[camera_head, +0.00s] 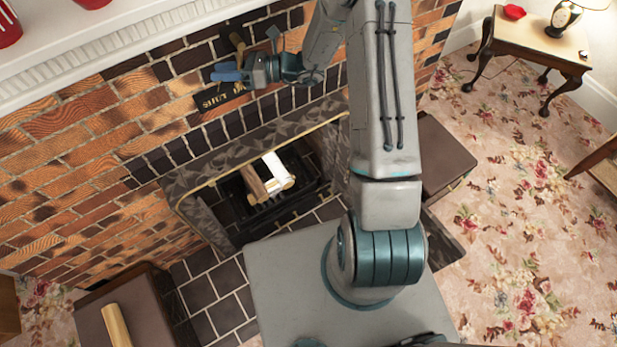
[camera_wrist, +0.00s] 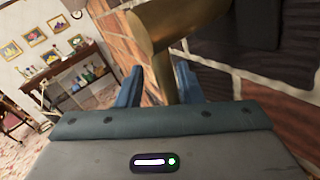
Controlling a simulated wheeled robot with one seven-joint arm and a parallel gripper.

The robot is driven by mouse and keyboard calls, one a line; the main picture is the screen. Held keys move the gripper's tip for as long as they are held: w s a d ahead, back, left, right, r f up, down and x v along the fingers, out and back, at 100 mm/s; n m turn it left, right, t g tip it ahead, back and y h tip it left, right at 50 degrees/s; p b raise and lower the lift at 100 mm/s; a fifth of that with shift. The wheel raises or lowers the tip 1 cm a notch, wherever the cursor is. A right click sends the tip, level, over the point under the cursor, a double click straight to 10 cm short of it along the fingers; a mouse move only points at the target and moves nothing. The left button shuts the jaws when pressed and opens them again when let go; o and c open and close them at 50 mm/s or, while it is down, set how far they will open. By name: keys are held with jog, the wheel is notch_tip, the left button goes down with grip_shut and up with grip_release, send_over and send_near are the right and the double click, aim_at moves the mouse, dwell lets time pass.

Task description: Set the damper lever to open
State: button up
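The damper lever (camera_head: 237,41) is a brass-brown bar on the brick chimney front above the firebox. A dark plate (camera_head: 222,98) with gold lettering sits below it; "SHUT" seems readable, and the rest is hidden by my gripper. My gripper (camera_head: 227,71) has blue fingers and lies across the front of the lever, below its upper end. In the wrist view the lever (camera_wrist: 165,24) is large at the top, with a narrower part reaching down between the spread fingers (camera_wrist: 160,88). A gap shows beside the left finger; contact on the right is unclear.
A white mantel (camera_head: 110,50) runs above the brick wall. Below is the firebox with logs (camera_head: 268,178) on a grate. A dark box (camera_head: 440,155) stands right of the hearth, and another (camera_head: 150,305) at left. A side table (camera_head: 530,45) is farther right.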

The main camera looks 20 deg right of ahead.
jog(key=b+v, duration=0.3)
jog(key=v, duration=1.1)
jog(key=s+a+f+n+g+h+b, duration=0.1)
jog(key=s+f+n+g+h+b, duration=0.2)
jog(key=s+f+n+h+b, duration=0.2)
jog(key=s+a+f+n+g+h+b, duration=0.1)
jog(key=s+f+n+g+h+b, duration=0.3)
jog(key=s+f+n+b, duration=0.7)
notch_tip(320, 180, down, 7)
jog(key=s+h+b, duration=0.2)
jog(key=b, duration=0.7)
jog(key=shift+a+f, duration=0.2)
jog(key=shift+a, duration=0.05)
